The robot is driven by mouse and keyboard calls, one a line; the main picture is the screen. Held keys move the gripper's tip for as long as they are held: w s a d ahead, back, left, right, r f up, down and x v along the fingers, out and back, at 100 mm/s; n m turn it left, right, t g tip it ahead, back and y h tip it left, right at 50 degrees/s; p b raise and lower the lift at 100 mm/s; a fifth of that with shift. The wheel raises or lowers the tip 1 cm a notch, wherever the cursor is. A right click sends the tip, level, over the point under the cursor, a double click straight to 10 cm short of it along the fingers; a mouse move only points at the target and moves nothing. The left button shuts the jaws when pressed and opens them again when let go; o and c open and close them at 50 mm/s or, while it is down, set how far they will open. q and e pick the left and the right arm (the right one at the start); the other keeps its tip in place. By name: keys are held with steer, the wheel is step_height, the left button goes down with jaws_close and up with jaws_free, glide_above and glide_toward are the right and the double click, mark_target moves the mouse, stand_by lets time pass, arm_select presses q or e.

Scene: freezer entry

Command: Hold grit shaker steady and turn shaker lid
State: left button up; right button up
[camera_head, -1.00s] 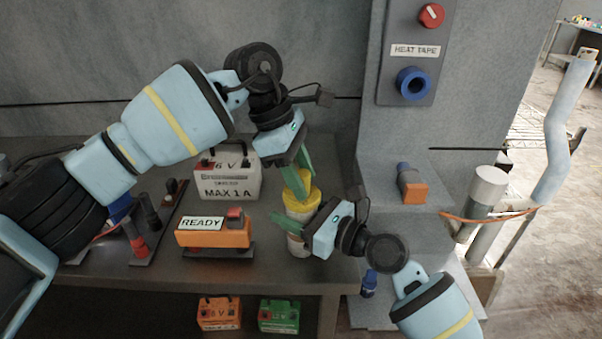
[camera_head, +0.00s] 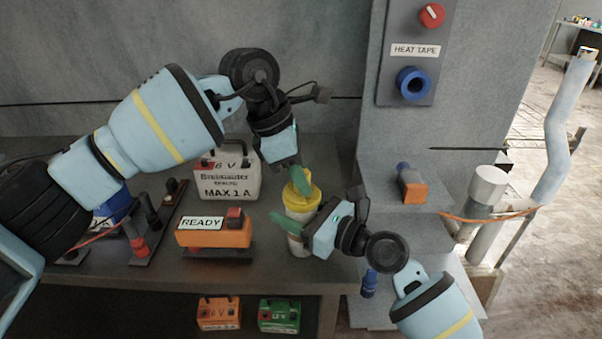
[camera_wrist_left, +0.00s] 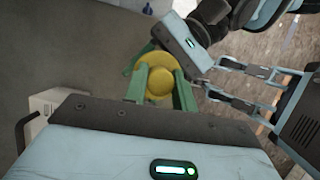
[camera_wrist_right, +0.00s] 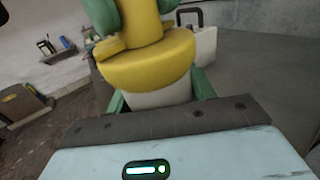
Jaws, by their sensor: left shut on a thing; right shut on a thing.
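The grit shaker (camera_head: 298,212) stands upright near the bench's front right edge, with a pale body and a yellow lid (camera_head: 306,193). The lid also shows in the left wrist view (camera_wrist_left: 157,82) and, close up, in the right wrist view (camera_wrist_right: 148,68). My left gripper (camera_head: 300,182) comes from above, its green fingers shut on the yellow lid's raised middle. My right gripper (camera_head: 294,225) comes from the lower right, its green fingers shut on the shaker's body below the lid. The far side of the body is hidden.
A white battery (camera_head: 227,178) stands behind left of the shaker; an orange READY box (camera_head: 214,238) is to its left. The heat tape panel (camera_head: 413,50) is on the wall column, with a grey step (camera_head: 415,225) at right.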

arm_select(q)
steer(key=n+t, duration=0.1)
steer(key=n, duration=0.3)
steer(key=shift+n+t, duration=0.3)
steer(key=shift+t, duration=0.1)
steer(key=n+t+y, duration=0.1)
steer(key=n, duration=0.2)
steer(key=shift+n, duration=0.4)
steer(key=n, duration=0.2)
steer(key=n+t+y, duration=0.1)
steer(key=n, duration=0.1)
steer(key=shift+y, duration=0.3)
steer(key=n, duration=0.2)
steer(key=n+y, duration=0.1)
steer(key=n, duration=0.1)
steer(key=shift+t+y, duration=0.3)
steer(key=n, duration=0.2)
steer(key=n+y, duration=0.1)
steer(key=n, duration=0.1)
steer(key=shift+d+n+y, duration=0.1)
steer(key=shift+n+y, duration=0.2)
steer(key=n+g+y, duration=0.1)
steer(key=n, duration=0.2)
steer(key=shift+n, duration=0.4)
steer(key=n+g+y, duration=0.1)
steer(key=n, duration=0.3)
steer(key=shift+y, duration=0.3)
steer(key=shift+n+g, duration=0.7)
steer(key=shift+n, duration=1.3)
